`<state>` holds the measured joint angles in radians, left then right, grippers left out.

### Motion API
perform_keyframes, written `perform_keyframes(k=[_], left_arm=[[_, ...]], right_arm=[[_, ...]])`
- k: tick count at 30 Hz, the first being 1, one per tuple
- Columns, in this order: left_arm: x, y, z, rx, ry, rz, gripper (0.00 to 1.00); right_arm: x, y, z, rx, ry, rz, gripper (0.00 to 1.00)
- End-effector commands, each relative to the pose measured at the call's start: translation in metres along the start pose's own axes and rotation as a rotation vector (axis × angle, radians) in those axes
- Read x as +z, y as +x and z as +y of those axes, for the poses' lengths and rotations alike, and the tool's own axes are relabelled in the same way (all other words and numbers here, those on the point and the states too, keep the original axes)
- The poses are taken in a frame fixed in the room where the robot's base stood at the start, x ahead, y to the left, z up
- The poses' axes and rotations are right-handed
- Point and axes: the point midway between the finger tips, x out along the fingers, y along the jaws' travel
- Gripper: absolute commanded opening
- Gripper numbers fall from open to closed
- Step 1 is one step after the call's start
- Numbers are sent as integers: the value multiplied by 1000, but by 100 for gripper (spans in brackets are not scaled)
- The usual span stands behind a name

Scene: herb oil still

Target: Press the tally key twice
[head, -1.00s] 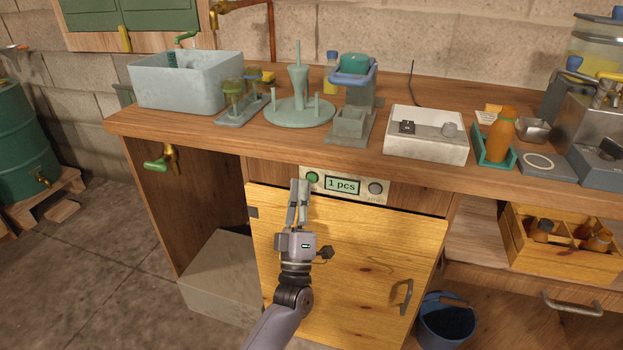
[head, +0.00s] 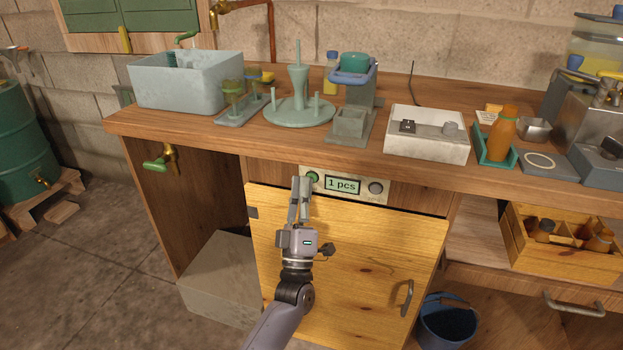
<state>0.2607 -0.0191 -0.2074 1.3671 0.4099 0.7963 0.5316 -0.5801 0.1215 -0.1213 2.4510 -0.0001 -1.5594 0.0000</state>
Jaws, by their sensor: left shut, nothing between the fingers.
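The tally panel (head: 334,196) is set in the bench front below the worktop edge. Its display (head: 342,185) reads "1 pcs". A green round key (head: 312,177) is left of the display and a grey round button (head: 376,188) is right of it. My left gripper (head: 302,181) is shut and empty, its fingers pointing up at the panel. The fingertips are just left of and slightly below the green key, partly covering the panel's left end. I cannot tell whether they touch it. My right gripper is not in view.
A wooden door (head: 350,260) with a metal handle hangs ajar below the panel, behind my left arm. The worktop above holds a basin (head: 190,82), a drying stand (head: 297,108) and a white box (head: 427,140). A blue bucket (head: 447,322) stands at lower right.

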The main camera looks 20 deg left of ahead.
Motion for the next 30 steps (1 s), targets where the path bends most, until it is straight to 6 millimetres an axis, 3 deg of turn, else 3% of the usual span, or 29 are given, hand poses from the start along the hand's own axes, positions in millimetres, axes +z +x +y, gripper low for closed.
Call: perform_keyframes(k=[30], left_arm=[[1,3,-1,-1,0,-1,0]], right_arm=[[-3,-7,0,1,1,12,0]])
